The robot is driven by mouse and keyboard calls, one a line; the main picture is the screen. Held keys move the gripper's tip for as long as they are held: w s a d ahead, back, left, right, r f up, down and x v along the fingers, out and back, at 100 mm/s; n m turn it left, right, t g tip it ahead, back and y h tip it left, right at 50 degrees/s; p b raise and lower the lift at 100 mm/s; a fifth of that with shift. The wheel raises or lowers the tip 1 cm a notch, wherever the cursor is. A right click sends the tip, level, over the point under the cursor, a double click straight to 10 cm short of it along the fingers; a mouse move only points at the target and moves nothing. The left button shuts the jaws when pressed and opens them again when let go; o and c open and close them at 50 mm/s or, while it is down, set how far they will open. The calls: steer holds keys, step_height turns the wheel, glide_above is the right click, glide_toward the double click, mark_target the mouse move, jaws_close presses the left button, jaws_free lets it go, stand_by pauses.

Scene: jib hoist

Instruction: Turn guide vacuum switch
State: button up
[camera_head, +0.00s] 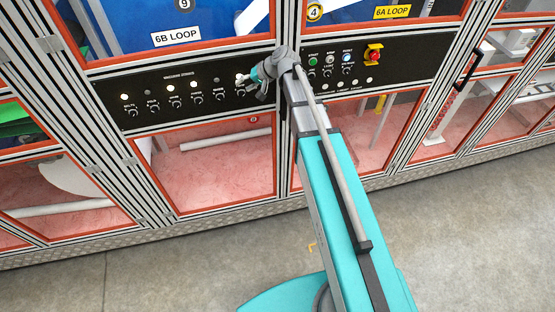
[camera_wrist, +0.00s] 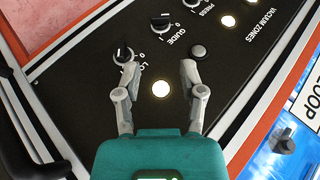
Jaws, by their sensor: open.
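The guide switch (camera_wrist: 160,22) is a black rotary knob with a pale mark, beside the printed word GUIDE in the wrist view. Its round lamp (camera_wrist: 198,52) looks grey and unlit. My gripper (camera_wrist: 161,70) is open and empty, with its fingertips short of the guide switch in the picture. A lit lamp (camera_wrist: 160,89) shows between the fingers. In the head view, the guide switch (camera_head: 219,96) appears second from the right in the vacuum row, and my gripper (camera_head: 254,77) is by the right end of that row. Whether a finger touches the panel is unclear.
Another knob (camera_wrist: 123,53), its label partly hidden, is close to the left finger. A red emergency stop (camera_head: 373,53) sits on the right-hand panel. A black door handle (camera_head: 467,70) is farther right.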

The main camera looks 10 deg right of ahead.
steer(key=s+d+f+g+h+b, duration=0.1)
steer(key=s+d+f+h+b, duration=0.2)
steer(key=s+f+b, duration=0.5)
steer(key=s+d+f+n+g+h+b, duration=0.1)
steer(key=s+d+f+g+h+b, duration=0.1)
steer(key=s+f+b, duration=0.6)
steer(key=shift+s+d+f+g+h+b, duration=0.3)
steer(key=shift+s+d+f+h, duration=0.7)
steer(key=shift+f, duration=2.15)
steer(key=shift+s+y, duration=0.3)
steer(key=shift+s, duration=0.1)
steer(key=s+d+f+g+h+b, duration=0.1)
steer(key=s+d+f+h+b, duration=0.1)
steer(key=s, duration=0.4)
steer(key=shift+d+f, duration=0.2)
steer(key=shift+d, duration=0.45)
